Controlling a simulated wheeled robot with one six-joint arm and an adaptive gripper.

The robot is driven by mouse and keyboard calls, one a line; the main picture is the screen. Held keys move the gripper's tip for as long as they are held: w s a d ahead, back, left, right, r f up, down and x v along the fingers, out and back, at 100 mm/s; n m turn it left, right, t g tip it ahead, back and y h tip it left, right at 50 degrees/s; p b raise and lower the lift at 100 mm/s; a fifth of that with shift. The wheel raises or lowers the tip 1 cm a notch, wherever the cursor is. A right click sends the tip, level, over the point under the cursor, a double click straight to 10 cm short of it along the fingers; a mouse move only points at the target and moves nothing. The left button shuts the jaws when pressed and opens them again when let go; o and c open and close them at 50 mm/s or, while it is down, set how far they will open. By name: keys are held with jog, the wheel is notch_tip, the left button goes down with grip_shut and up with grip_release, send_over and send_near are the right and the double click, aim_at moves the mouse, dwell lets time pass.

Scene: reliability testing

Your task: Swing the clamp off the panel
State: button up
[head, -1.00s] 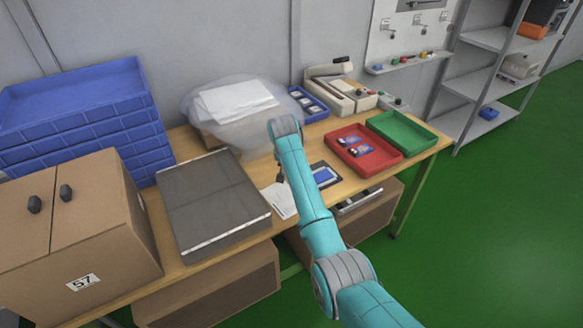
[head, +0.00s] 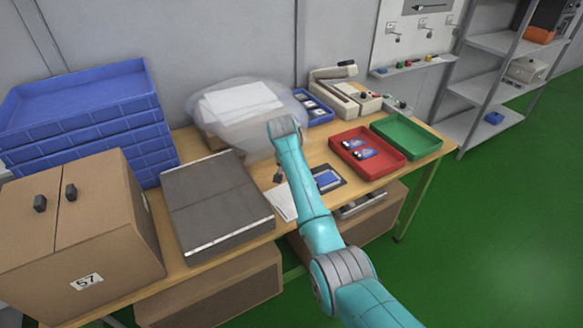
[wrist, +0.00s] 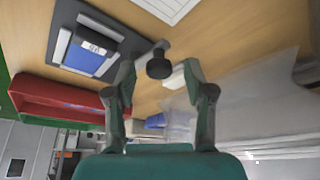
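The panel is a blue piece with a pale label (wrist: 90,50), lying in a dark fixture plate (wrist: 60,70) on the table. It also shows in the head view (head: 327,179), right of my arm. A dark knob (wrist: 158,66) stands beside the plate, with a grey and black lever part (wrist: 128,62) near the plate's edge; this looks like the clamp. Whether any of it presses on the panel is unclear. My gripper (wrist: 160,76) is open, its two fingers on either side of the knob in the wrist view, with visible gaps.
A red tray (head: 394,166) with small blue items and a green tray (head: 425,148) lie to the right. White paper (head: 281,203) lies left of the plate. A translucent bag (head: 215,130) is behind. A grey flat box (head: 205,190) and a carton (head: 120,255) stand left.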

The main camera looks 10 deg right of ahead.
jog(key=shift+r, duration=0.1)
jog(key=v, duration=1.1)
jog(key=shift+s+r, duration=0.2)
jog(key=shift+r, duration=0.2)
jog(key=shift+s, duration=0.1)
